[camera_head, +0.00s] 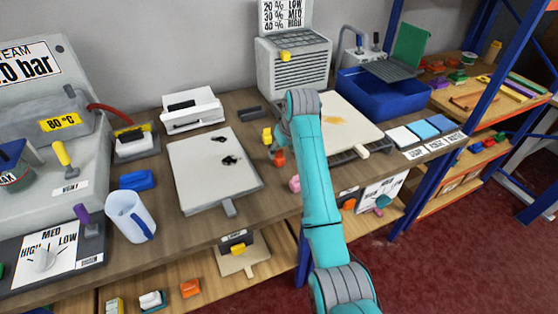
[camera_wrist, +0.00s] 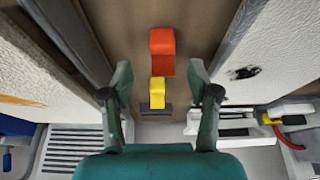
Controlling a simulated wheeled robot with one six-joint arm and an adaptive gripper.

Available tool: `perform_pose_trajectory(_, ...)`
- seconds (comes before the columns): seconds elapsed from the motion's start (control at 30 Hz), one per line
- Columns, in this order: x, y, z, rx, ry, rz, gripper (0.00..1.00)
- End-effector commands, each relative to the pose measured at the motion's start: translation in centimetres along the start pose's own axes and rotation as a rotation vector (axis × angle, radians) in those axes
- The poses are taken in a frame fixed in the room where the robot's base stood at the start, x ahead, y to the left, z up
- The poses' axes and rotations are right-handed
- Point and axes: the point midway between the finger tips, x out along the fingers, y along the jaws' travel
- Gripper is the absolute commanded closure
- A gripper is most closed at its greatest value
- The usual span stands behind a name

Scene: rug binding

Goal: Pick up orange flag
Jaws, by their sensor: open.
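An orange-red piece (camera_wrist: 162,48), which looks like the orange flag, lies on the wooden bench between two pale boards. A yellow piece (camera_wrist: 158,90) with a dark base is just beside it. In the head view the orange piece (camera_head: 279,159) shows partly beside my arm, with the yellow piece (camera_head: 267,135) behind it. My gripper (camera_wrist: 160,77) is open and empty above them. Its fingers stand left and right of the two pieces, apart from both. In the head view the gripper is mostly hidden by my arm.
A pale board with dark marks (camera_head: 213,168) lies left of the gap and another with an orange stain (camera_head: 341,121) lies right. A white heater (camera_head: 293,65) stands behind. A blue bin (camera_head: 383,95) is to the right. A pink item (camera_head: 294,183) lies near the front edge.

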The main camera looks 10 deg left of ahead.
Motion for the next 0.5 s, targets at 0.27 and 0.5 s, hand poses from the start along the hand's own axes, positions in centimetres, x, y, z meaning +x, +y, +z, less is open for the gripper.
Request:
perform_pose_trajectory(0.27,3.3,-0.4,0.3,-0.001,-0.002,-0.001,0.4)
perform_pose_trajectory(0.5,5.2,-0.4,0.2,0.0,0.0,0.0,0.4)
